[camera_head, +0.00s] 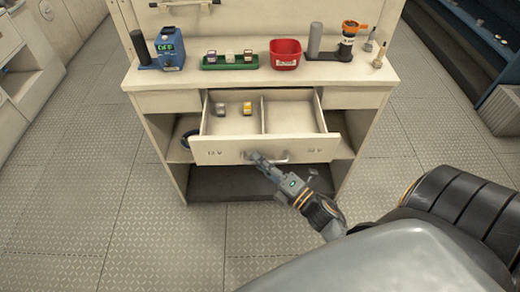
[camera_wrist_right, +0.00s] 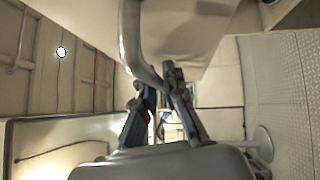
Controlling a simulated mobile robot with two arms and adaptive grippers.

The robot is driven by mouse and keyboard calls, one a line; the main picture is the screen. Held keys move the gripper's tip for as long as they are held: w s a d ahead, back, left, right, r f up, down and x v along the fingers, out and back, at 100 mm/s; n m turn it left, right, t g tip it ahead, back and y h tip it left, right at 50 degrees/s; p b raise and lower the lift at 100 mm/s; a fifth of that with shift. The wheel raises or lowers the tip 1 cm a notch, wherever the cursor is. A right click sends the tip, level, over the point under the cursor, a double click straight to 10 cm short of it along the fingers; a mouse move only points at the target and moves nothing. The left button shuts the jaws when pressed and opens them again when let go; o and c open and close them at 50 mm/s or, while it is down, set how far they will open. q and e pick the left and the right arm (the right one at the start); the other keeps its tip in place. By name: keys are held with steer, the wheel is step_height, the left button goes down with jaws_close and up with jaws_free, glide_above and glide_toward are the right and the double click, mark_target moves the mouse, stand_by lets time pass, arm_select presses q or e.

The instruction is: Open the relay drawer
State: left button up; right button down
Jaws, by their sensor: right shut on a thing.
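The relay drawer (camera_head: 225,151) stands pulled out from the cream workbench in the head view. Its inside shows, split by a divider, with a grey relay (camera_head: 220,109) and a yellow relay (camera_head: 247,108) in the left compartment. My right gripper (camera_head: 254,157) is at the drawer's front, at the left part of the bar handle (camera_head: 280,159). In the right wrist view the grey handle (camera_wrist_right: 131,40) runs down to my right gripper's fingers (camera_wrist_right: 160,88), which are shut on it. My left gripper is not in view.
Open shelves flank the drawer. The floor in front is clear.

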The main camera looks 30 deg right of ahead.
steer(key=c, duration=1.7)
jaws_free()
steer(key=shift+s, duration=0.25)
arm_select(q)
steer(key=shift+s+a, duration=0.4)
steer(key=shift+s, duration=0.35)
arm_select(e)
steer(key=v, duration=1.1)
steer(key=shift+s+d+f, duration=0.1)
steer(key=shift+s, duration=0.2)
